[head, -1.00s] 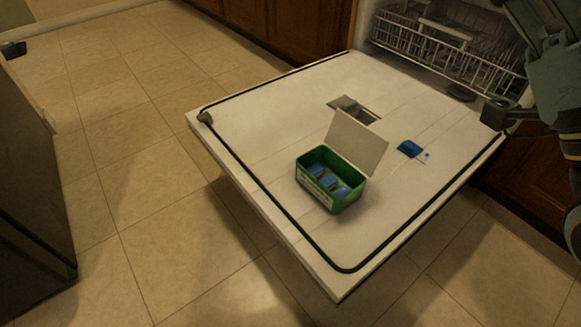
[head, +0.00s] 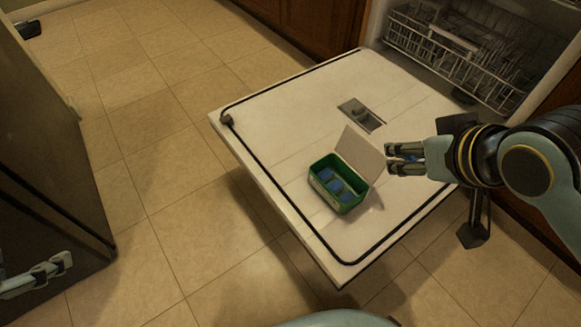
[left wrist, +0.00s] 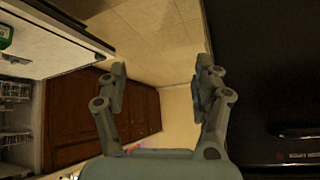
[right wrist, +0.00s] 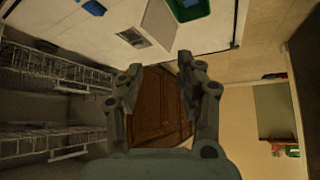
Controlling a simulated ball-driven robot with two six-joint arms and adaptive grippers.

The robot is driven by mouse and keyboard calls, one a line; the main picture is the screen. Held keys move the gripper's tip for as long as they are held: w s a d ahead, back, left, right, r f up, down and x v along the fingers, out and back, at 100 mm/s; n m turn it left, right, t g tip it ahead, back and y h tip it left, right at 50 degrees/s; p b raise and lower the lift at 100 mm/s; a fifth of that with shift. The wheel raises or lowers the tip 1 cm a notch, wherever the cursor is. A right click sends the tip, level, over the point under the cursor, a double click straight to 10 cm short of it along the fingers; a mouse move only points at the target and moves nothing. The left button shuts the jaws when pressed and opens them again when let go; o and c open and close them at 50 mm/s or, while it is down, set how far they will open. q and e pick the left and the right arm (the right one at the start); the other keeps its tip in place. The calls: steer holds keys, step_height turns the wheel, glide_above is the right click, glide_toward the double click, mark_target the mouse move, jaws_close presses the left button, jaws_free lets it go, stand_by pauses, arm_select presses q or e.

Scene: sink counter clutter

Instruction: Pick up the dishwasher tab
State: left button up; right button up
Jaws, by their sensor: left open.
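A blue dishwasher tab (right wrist: 94,7) lies on the open white dishwasher door (head: 290,105). In the head view only bits of blue show behind my right gripper's fingers. More blue tabs (head: 335,182) sit in a green box (head: 352,206) with its pale lid raised. My right gripper (head: 390,159) is open and empty to the right of the box; the right wrist view (right wrist: 158,85) shows its fingers apart and the loose tab well off to the upper left. My left gripper (head: 68,266) is at the lower left over the floor, open and empty (left wrist: 160,72).
The door has a dispenser recess (head: 361,114) behind the box. Wire dish racks (head: 455,60) stand in the dishwasher at the back right. A dark appliance (head: 45,160) is at the left. Tiled floor (head: 150,130) lies clear between them.

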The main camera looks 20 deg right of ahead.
step_height(320, 180, down, 5)
steer(key=s+m+g+p, duration=0.1)
steer(key=m+g+p, duration=0.2)
steer(key=m+g, duration=0.15)
arm_select(q)
steer(key=s+a+f+g, duration=0.2)
steer(key=s+f+g, duration=0.5)
steer(key=s+f, duration=0.65)
arm_select(e)
steer(key=m+g+b, duration=0.3)
steer(key=m, duration=0.6)
glide_above(335, 187)
steer(key=shift+y, duration=0.3)
step_height(335, 187, down, 11)
steer(key=shift+s+a+r, duration=0.1)
steer(key=shift+r, duration=0.1)
steer(key=shift+f+b, duration=0.3)
steer(key=shift+f, duration=0.05)
step_height(335, 187, down, 4)
steer(key=b, duration=0.3)
arm_select(q)
steer(key=w+d+r+t, duration=0.3)
steer(key=w+r, duration=0.3)
steer(key=shift+t+b, duration=0.4)
steer(key=shift+b, duration=0.05)
arm_select(e)
steer(key=shift+f, duration=0.4)
